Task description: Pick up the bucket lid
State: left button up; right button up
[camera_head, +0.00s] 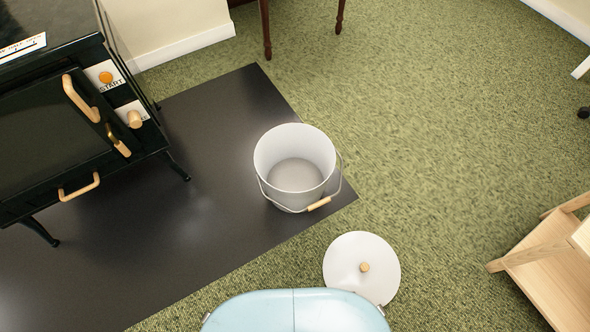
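The bucket lid (350,252) is a flat white disc with a small wooden knob (364,267) at its middle. It lies on the green carpet, knob up, near the bottom of the view and to the right of centre. My light blue body covers a little of its lower edge. The white bucket (293,170) stands upright, open and seemingly empty, on the dark floor mat, above and left of the lid. Its wire handle with a wooden grip (319,203) hangs down at the front right. Neither of my grippers shows.
A black stove (60,130) with wooden handles stands on the dark mat (215,200) at the left. A wooden piece of furniture (550,265) is at the right edge. Dark table legs (266,30) show at the top. Green carpet (430,130) lies clear between them.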

aim_at(363, 268)
jog(key=k+j+z, duration=0.1)
jog(key=k+z, duration=0.45)
jog(key=z, duration=0.15)
jog(key=k+z, duration=0.35)
jog(key=i+j, duration=0.05)
jog(key=i, duration=0.05)
